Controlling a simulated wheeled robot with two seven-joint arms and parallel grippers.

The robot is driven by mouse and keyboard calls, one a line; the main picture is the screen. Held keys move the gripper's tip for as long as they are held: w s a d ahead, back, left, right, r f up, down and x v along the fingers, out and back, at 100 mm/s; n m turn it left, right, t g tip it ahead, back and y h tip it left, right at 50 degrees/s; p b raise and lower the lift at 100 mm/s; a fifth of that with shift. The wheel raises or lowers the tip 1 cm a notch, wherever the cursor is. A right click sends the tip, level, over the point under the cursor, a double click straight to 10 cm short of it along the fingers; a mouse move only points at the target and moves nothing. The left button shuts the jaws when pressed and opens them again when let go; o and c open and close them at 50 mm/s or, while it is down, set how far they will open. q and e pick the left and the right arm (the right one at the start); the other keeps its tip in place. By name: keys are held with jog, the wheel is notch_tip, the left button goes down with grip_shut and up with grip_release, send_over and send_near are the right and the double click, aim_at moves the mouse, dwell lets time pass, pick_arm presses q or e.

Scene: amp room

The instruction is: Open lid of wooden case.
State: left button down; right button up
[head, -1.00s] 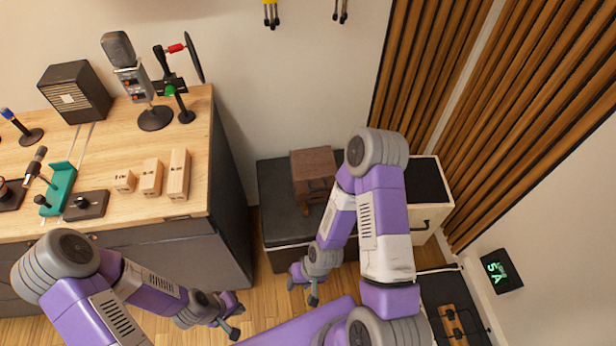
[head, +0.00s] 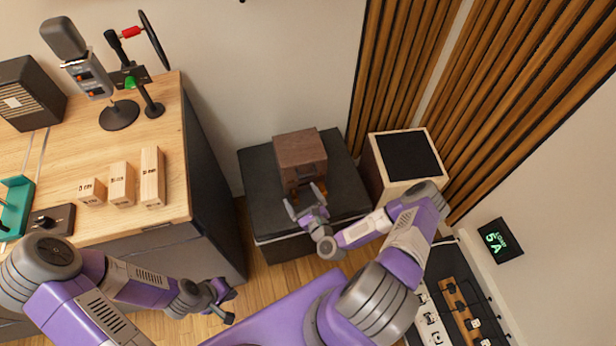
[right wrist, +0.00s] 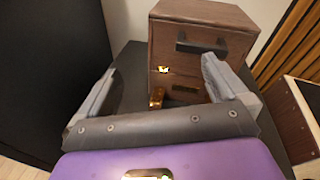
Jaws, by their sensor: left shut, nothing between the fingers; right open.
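The dark brown wooden case (head: 301,150) stands on a black-topped low cabinet (head: 262,198). Its lid looks shut. In the right wrist view the case (right wrist: 180,53) shows a black handle (right wrist: 201,44) high on its front. A small brass clasp (right wrist: 163,70) sits below the handle, and a brass piece (right wrist: 157,97) shows lower at the left. My right gripper (head: 305,198) is open and empty in front of the case, with its fingers toward the front face. Any contact cannot be told. My left gripper (head: 228,303) is shut and empty, low beside the desk, far from the case.
A wooden desk (head: 100,228) with microphones and several wooden blocks stands at the left. A light wooden box with a black top (head: 408,155) stands right of the case. Slatted panels (head: 520,110) line the right wall.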

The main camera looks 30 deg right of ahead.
aim_at(308, 176)
jog(key=shift+w+d+r+m+t+h+b, duration=0.15)
jog(key=shift+w+d+m+h+b, duration=0.1)
jog(key=shift+w+d+m+h, duration=0.55)
jog(key=shift+w+d+r+m+t+h+b, duration=0.2)
jog(key=shift+w+d+m+h+b, duration=0.15)
jog(key=shift+w+d+m, duration=0.75)
jog(key=shift+w+d+r+m+t+h+b, duration=0.1)
jog(key=shift+w+d+m+t+h+b, duration=0.1)
jog(key=shift+w+d+m+h, duration=0.75)
jog(key=shift+w+d+n+y, duration=0.15)
jog(key=shift+w+n+y, duration=0.2)
jog(key=shift+w, duration=0.1)
jog(key=c, duration=1.4)
